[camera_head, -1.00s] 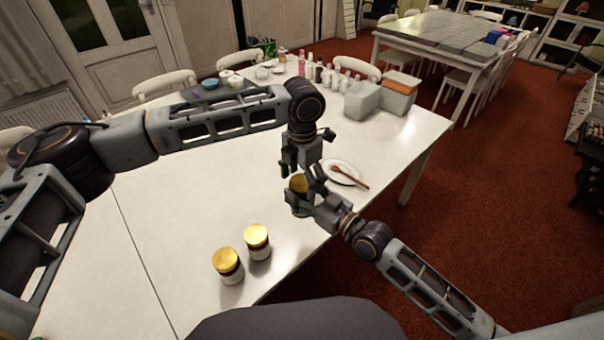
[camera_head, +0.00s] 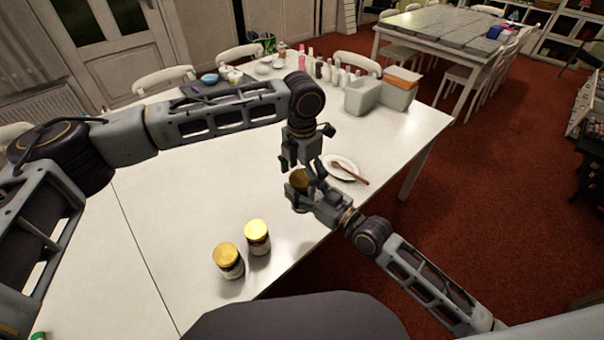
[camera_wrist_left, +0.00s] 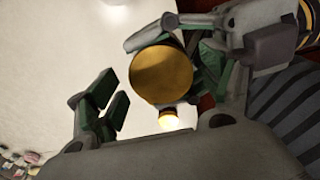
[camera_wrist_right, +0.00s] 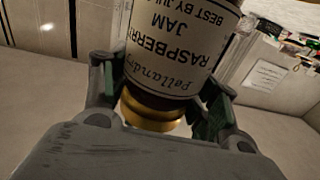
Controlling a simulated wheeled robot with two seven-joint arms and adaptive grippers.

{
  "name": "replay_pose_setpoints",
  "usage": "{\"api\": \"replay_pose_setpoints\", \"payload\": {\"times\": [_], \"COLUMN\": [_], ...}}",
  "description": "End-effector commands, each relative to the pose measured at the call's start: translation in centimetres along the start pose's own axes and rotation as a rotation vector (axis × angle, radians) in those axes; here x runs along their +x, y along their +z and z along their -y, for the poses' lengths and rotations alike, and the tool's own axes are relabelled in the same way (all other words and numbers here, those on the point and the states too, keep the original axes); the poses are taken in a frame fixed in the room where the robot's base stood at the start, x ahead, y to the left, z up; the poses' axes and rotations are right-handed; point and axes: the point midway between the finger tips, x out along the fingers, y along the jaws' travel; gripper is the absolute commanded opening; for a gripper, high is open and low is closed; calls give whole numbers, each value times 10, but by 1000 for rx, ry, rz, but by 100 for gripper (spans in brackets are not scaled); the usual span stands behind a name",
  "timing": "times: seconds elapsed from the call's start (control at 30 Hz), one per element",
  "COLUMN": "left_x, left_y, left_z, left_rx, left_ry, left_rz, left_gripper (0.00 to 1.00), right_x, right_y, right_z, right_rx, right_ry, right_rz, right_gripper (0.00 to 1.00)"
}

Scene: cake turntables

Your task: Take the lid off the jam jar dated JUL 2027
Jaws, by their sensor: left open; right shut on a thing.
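A jam jar with a gold lid (camera_head: 298,179) is held upright over the white table by my right gripper (camera_head: 308,192), which is shut on its body. In the right wrist view the jar's label (camera_wrist_right: 178,50) reads raspberry jam, best by JUL; the year is cut off. The lid is on the jar. My left gripper (camera_head: 301,164) is open just above the jar. In the left wrist view the lid (camera_wrist_left: 161,75) lies between its spread fingers, nearer the right one. Two more gold-lidded jars (camera_head: 228,261) (camera_head: 257,237) stand at the table's front, labels unreadable.
A white plate (camera_head: 338,161) with a wooden spoon (camera_head: 351,174) lies right of my grippers. Grey bins (camera_head: 362,96), several bottles and bowls stand along the far side. The table (camera_head: 180,200) is clear left of the grippers.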

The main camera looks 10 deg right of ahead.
Motion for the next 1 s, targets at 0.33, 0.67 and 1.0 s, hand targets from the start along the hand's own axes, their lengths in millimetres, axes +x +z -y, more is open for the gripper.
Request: {"api": "replay_pose_setpoints", "payload": {"times": [0.33,0.67,1.0], "left_x": [-11,-40,-45], "left_y": [0,0,0], "left_z": [0,0,0], "left_rx": [0,0,0], "left_ry": [0,0,-1], "left_rz": [0,0,0], "left_gripper": [80,80,80], "right_x": [0,0,0], "right_y": [-2,-2,-2], "right_z": [0,0,0], "right_rx": [-1,-1,-1], "right_ry": [0,0,0], "right_rz": [-5,-5,-5], "right_gripper": [0,0,0]}}
